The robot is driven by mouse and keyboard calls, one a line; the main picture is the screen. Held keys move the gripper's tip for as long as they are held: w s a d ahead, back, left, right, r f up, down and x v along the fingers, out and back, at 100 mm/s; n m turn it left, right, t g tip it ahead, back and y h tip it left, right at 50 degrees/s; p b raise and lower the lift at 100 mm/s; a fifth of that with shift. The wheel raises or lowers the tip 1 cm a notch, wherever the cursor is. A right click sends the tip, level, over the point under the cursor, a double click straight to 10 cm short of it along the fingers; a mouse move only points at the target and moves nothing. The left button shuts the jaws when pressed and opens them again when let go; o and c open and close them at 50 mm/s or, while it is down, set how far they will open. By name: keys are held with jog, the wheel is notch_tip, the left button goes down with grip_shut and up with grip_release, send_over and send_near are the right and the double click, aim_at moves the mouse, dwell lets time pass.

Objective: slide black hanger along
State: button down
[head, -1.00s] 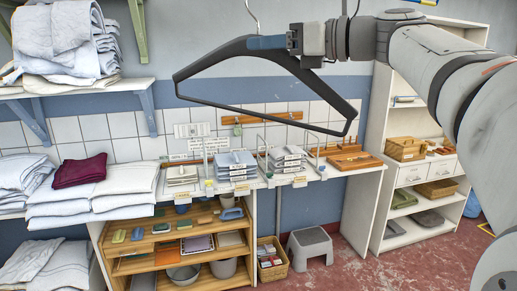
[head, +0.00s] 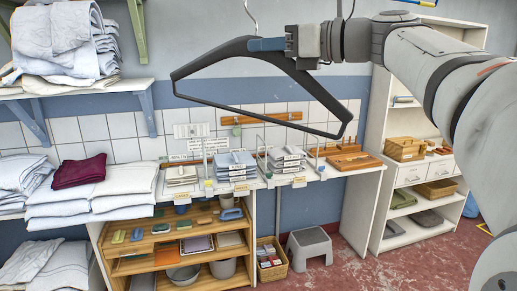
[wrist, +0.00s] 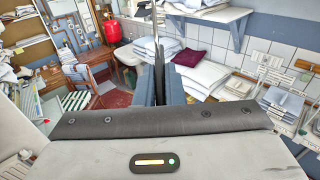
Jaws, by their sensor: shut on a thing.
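The black hanger (head: 205,63) hangs by its metal hook at the top of the head view, its bar spread across the middle. My gripper (head: 268,44) comes in from the right and is shut on the hanger near its neck, with a blue finger against the black shoulder. In the wrist view the hanger (wrist: 159,70) shows edge-on as a dark upright strip between the two blue fingers of my gripper (wrist: 160,85). What the hook hangs from is out of view.
Below stand a counter (head: 357,170) with trays and wire dividers, and a wooden shelf unit (head: 130,268). Folded linen (head: 60,45) lies on a wall shelf at the left. A white shelf (head: 380,110) stands at the right. A grey stool (head: 310,246) is on the floor.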

jog(key=shift+d, duration=0.1)
jog(key=shift+w+d+r+p, duration=0.1)
jog(key=shift+w+d+p, duration=0.25)
jog(key=shift+d, duration=0.6)
jog(key=shift+w+d+p, duration=0.1)
jog(key=shift+d+p, duration=0.5)
jog(key=shift+d, duration=0.35)
jog(key=shift+w+d+r+p, duration=0.1)
jog(key=shift+w+d+p, duration=0.25)
jog(key=shift+d, duration=0.6)
jog(key=shift+s, duration=0.1)
jog(key=w+d+p, duration=0.1)
jog(key=d+p, duration=0.2)
jog(key=d, duration=0.2)
jog(key=shift+w+d+p, duration=0.3)
jog(key=shift+d+p, duration=0.1)
jog(key=shift+r, duration=0.1)
jog(key=w+d, duration=0.1)
jog(key=d, duration=0.4)
jog(key=shift+w+d, duration=0.35)
jog(key=shift+d, duration=0.05)
